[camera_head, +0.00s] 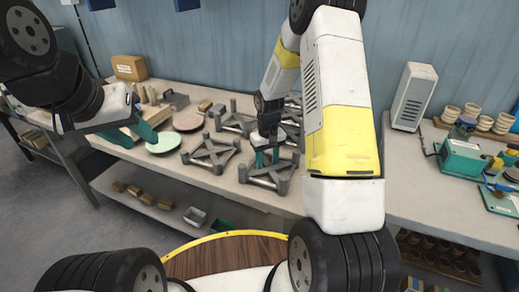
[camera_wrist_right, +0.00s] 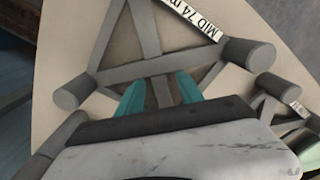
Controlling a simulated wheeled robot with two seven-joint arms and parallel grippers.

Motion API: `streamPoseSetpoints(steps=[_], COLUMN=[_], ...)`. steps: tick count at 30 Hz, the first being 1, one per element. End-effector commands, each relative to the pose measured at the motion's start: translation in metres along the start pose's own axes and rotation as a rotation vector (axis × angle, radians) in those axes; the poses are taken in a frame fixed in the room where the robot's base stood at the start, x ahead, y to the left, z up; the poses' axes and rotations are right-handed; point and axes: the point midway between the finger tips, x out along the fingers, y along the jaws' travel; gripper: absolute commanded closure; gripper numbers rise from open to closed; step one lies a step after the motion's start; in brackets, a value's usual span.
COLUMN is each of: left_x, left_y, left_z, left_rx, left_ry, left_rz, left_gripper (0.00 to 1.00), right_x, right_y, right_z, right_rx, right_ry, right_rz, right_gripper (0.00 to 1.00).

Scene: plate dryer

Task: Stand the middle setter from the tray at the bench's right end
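Several grey X-shaped setters with corner posts stand on the pale bench (camera_head: 222,180). One setter (camera_head: 272,181) is at the front, under my right gripper (camera_head: 266,157); others are a left one (camera_head: 209,158) and a back one (camera_head: 236,121). In the right wrist view, the setter (camera_wrist_right: 120,72) below the fingers bears a white label reading "MID 74". My right gripper (camera_wrist_right: 160,92) is open, its teal fingers apart on either side of a bar. My left gripper (camera_head: 135,133) looks open and empty, by a pale green disc (camera_head: 166,143). I cannot make out a tray for certain.
A white upright unit (camera_head: 413,96), stacked cups (camera_head: 486,122) and a teal device (camera_head: 461,158) are at the right. A yellow-rimmed wooden surface (camera_head: 225,256) is in front.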

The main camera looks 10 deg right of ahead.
Motion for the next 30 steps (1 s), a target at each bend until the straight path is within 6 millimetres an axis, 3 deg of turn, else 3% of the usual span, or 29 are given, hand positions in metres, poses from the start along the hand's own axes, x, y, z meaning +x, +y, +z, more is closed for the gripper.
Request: streamPoseSetpoints(steps=[10,22,30], left_x=[0.0,0.0,0.0], left_y=[0.0,0.0,0.0], left_z=[0.0,0.0,0.0], left_rx=[0.0,0.0,0.0], left_ry=[0.0,0.0,0.0], left_rz=[0.0,0.0,0.0], left_gripper=[0.64,0.64,0.64], right_x=[-0.011,-0.092,-0.123], right_y=[0.0,0.0,0.0], right_z=[-0.001,-0.001,0.0], right_rx=[0.001,0.001,0.001], right_ry=[0.003,0.005,0.004], right_rz=[0.0,0.001,0.0], right_gripper=[0.57,0.57,0.57])
